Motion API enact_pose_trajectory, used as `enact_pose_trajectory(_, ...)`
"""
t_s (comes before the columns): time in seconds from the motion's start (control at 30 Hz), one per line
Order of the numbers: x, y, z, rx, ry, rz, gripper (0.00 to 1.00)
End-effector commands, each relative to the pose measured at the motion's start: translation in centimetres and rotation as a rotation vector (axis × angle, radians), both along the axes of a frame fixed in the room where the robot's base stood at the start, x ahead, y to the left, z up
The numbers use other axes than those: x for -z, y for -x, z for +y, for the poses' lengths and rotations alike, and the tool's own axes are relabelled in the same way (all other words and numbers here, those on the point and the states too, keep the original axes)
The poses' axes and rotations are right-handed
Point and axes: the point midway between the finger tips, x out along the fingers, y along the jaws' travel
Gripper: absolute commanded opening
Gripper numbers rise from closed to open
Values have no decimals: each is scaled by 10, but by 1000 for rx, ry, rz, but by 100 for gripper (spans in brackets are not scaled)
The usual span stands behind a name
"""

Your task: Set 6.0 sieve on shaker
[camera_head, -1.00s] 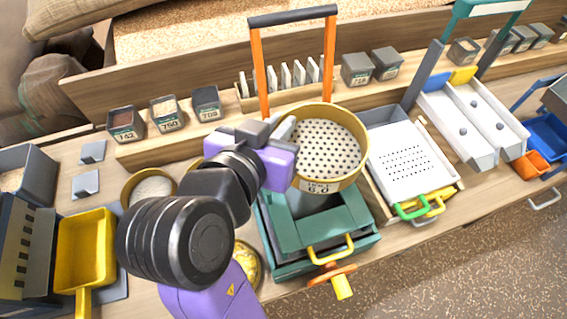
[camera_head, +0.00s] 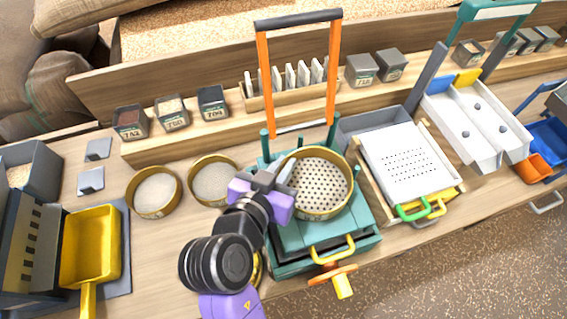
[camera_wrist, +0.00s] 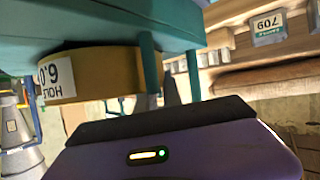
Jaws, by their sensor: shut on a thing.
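The 6.0 sieve (camera_head: 322,184) is a round brass-coloured ring with a perforated pale floor. It sits over the top of the green shaker (camera_head: 290,236), between its short green posts; whether it touches the deck I cannot tell. My gripper (camera_head: 281,182) is shut on the sieve's left rim. The wrist view shows the sieve's side with its 6.0 label (camera_wrist: 62,80), the green shaker body (camera_wrist: 110,28) and posts close by. The fingertips are largely hidden there. The shaker's orange clamp handle (camera_head: 331,75) stands upright behind the sieve.
Two more round sieves (camera_head: 154,192) (camera_head: 214,181) lie on the bench to the left. A yellow scoop (camera_head: 92,246) is at the far left. A white perforated tray (camera_head: 405,160) stands close on the right. Small sample boxes (camera_head: 172,112) line the back shelf.

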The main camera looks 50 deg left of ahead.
Motion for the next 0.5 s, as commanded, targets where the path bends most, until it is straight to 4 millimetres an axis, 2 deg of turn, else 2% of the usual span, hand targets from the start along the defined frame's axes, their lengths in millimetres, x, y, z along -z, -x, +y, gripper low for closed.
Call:
enact_pose_trajectory(0.37,6,0,0,-1,-1,-1,0)
enact_pose_trajectory(0.4,6,0,0,-1,0,0,16)
enact_pose_trajectory(0.5,6,0,0,-1,0,0,32)
